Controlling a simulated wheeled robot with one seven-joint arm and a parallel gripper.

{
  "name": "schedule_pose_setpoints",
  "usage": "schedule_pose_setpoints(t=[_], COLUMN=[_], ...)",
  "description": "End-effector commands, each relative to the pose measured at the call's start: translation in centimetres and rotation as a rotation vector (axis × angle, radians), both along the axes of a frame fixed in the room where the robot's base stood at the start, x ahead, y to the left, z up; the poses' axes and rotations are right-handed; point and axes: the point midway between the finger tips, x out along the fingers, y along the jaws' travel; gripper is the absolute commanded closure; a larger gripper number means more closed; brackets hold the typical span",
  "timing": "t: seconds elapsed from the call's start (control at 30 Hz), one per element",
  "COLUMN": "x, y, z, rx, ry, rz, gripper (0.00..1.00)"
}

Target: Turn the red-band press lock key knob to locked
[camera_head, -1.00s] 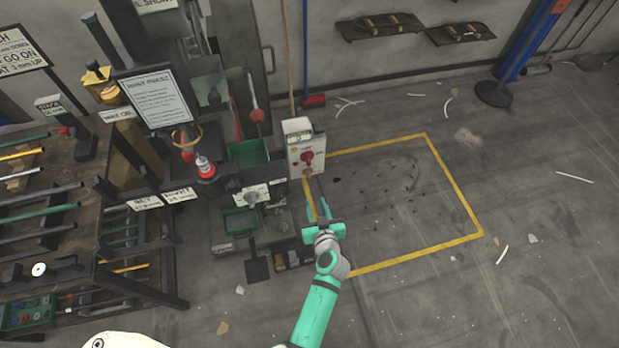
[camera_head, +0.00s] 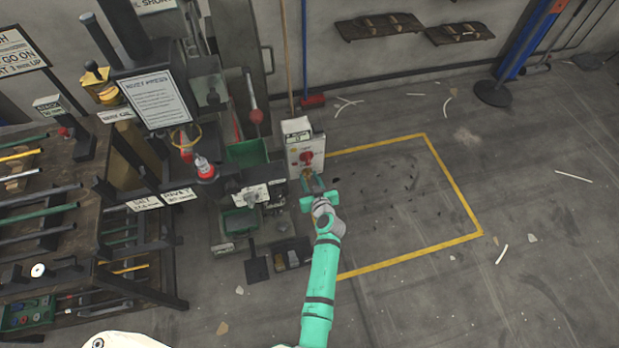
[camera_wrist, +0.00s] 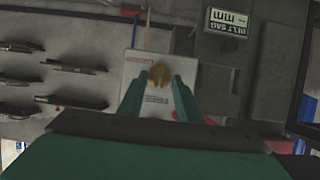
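The white lock box (camera_head: 299,140) stands at the right side of the press, with a red knob (camera_head: 306,158) and a yellow-brass key knob (camera_head: 308,174) low on its front. In the wrist view the brass key knob (camera_wrist: 160,76) shows between the tips of my fingers. My gripper (camera_head: 313,183) is at the key knob, with its fingers apart on either side in the wrist view (camera_wrist: 160,86). I cannot tell whether the fingers touch the knob. The red band is not clearly visible on the press, and the knob's lock marking is too small to read.
The dark press (camera_head: 236,195) with bins stands left of the box. A rack of rods (camera_head: 45,215) is further left. A red-headed broom (camera_head: 313,101) leans behind the box.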

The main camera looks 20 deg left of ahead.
Motion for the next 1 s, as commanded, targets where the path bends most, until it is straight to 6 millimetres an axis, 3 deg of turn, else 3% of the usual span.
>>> schedule_pose_setpoints(t=[0.43,0.57,0.6,1.0], x=[0.72,0.76,0.75,0.78], y=[0.5,0.36,0.38,0.32], z=[-0.39,-0.38,-0.38,-0.36], rx=[-0.001,-0.001,-0.001,0.039], ry=[-0.001,0.0,0.0,0.026], rz=[-0.001,-0.002,-0.002,-0.002], gripper=[0.69,0.97,1.0,1.0])
